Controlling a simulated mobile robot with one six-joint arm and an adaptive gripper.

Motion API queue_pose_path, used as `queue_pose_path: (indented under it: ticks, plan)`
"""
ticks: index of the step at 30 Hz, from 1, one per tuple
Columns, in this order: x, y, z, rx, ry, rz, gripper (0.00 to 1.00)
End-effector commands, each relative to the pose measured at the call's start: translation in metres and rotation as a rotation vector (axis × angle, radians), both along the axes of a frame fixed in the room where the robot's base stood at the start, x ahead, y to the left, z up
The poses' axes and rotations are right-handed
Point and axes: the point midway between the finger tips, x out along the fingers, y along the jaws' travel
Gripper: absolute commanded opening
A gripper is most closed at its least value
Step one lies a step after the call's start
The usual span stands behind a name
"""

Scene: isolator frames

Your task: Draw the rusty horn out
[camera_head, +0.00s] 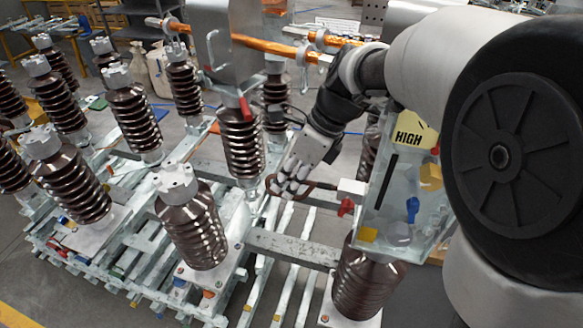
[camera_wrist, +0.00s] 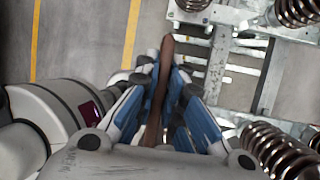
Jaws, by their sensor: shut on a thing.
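The rusty horn (camera_head: 320,185) is a thin, dark reddish-brown curved rod.
The cabinet (camera_head: 378,210) with a yellow HIGH label (camera_head: 409,135), a red knob (camera_head: 346,207) and a blue handle (camera_head: 413,209) is close to my arm. Brown ribbed insulators (camera_head: 192,228) stand around on pale frames (camera_head: 290,250). An orange bar (camera_head: 262,45) crosses behind.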

Motion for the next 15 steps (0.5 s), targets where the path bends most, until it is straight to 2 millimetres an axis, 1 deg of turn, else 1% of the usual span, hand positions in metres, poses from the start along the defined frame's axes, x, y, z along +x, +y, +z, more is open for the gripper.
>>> queue_pose_path:
  ticks: [15]
  plan:
    - [0.009, 0.024, 0.000, 0.000, 0.000, 0.001, 0.00]
